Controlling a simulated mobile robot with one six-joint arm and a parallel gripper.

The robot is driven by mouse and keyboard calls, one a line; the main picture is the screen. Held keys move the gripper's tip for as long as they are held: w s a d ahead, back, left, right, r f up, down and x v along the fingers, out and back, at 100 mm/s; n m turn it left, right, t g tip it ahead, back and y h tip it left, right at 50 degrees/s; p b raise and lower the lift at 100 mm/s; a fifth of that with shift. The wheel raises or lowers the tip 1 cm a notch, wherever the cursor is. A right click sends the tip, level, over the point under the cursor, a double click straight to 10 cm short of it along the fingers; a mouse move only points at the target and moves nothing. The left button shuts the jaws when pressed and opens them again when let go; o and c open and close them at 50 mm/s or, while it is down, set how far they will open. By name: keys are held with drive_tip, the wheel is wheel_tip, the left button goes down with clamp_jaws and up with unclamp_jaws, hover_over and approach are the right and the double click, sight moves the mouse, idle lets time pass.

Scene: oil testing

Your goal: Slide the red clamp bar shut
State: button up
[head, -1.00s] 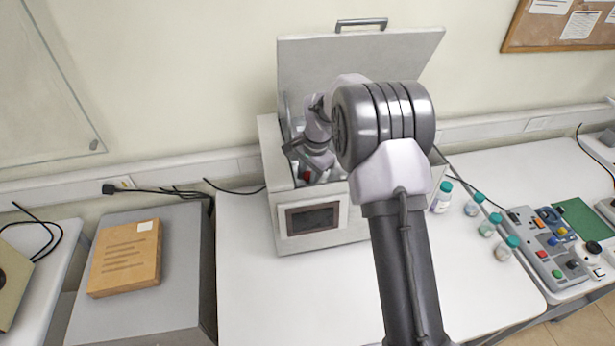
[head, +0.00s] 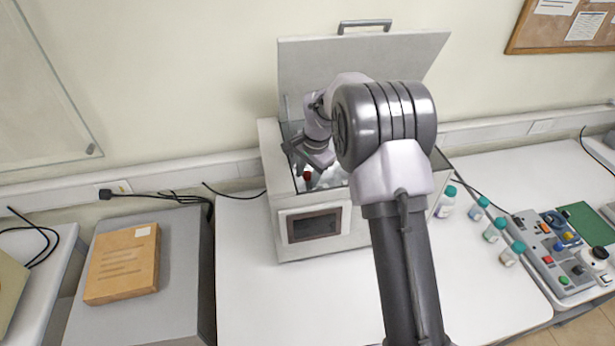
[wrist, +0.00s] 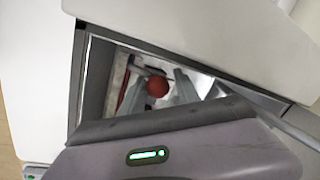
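The red clamp's round knob (wrist: 157,87) shows inside the open white box in the wrist view. A dark red strip, perhaps the bar, lies just left of it, mostly hidden. In the head view the red part (head: 308,175) shows small at the box's front left, below my wrist. My gripper (wrist: 158,92) reaches into the box, its two grey fingers apart on either side of the knob. I cannot tell whether they touch it. In the head view my gripper (head: 309,182) is partly hidden by the box's front wall.
The white box (head: 270,165) stands on the white table with its lid (head: 400,60) raised behind my arm. Its walls close in around my gripper. Several capped bottles (head: 478,209) and a control panel (head: 560,260) are to the right. The table's front left is clear.

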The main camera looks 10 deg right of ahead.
drive_tip(key=shift+o, duration=0.4)
drive_tip(key=shift+w+f, duration=0.1)
drive_tip(key=shift+w, duration=0.05)
drive_tip(key=s+d+r, duration=0.1)
drive_tip(key=s+r, duration=0.2)
drive_tip(key=r, duration=1.4)
drive_tip(key=shift+d+p, duration=0.35)
drive_tip(key=shift+d, duration=0.05)
